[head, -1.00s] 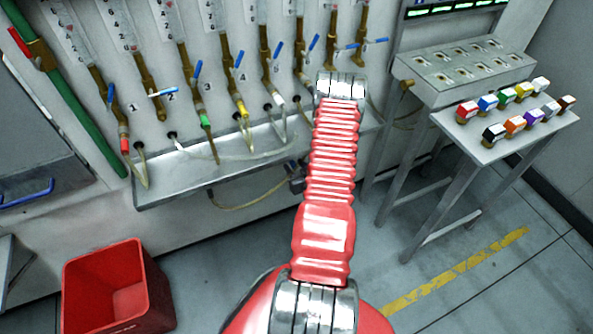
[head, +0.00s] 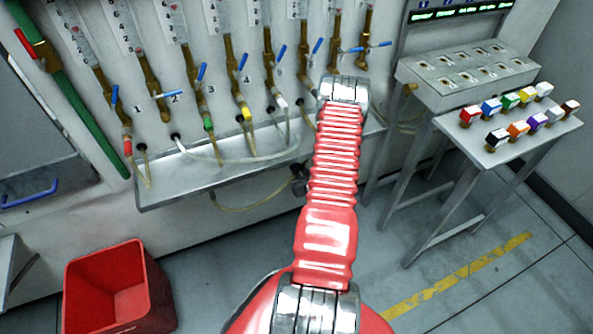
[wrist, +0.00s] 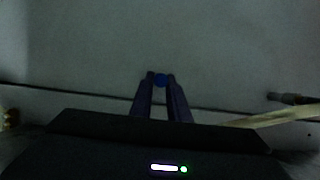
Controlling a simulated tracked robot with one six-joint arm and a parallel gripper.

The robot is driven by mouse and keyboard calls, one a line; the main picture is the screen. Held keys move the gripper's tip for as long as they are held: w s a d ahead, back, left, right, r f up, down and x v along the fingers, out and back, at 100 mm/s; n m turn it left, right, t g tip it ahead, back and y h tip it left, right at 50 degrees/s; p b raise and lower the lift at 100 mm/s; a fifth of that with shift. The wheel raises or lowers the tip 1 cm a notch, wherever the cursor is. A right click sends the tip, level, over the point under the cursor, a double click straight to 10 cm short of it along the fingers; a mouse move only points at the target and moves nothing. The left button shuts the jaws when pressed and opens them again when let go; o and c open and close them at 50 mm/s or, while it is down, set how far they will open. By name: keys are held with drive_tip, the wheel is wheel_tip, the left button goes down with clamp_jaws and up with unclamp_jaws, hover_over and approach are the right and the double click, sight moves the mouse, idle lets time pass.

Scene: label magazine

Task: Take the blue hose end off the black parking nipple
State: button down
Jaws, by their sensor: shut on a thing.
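My gripper (wrist: 161,82) shows in the wrist view with its two dark fingers close together. They are shut on a small blue piece, the blue hose end (wrist: 161,79), at their tips. A grey wall lies behind it. I cannot make out the black parking nipple for certain; a dark and grey fitting (wrist: 288,98) sticks out at the right, apart from the fingers. In the head view my red arm hides the gripper and the blue end.
A pale hose (wrist: 285,116) runs at the right in the wrist view. In the head view, a metal tray (head: 165,192) runs below several valves and hoses with red, green, yellow and white ends. A side table (head: 480,158) with coloured blocks stands right; a red bin (head: 147,285) stands lower left.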

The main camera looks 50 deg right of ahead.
drive_tip(key=shift+s+a, duration=0.35)
drive_tip(key=shift+s, duration=0.3)
drive_tip(key=shift+s+a, duration=0.4)
drive_tip(key=shift+s, duration=0.3)
drive_tip(key=shift+s+a, duration=0.35)
drive_tip(key=shift+s, duration=0.3)
drive_tip(key=shift+s+a, duration=0.15)
drive_tip(key=shift+s, duration=0.05)
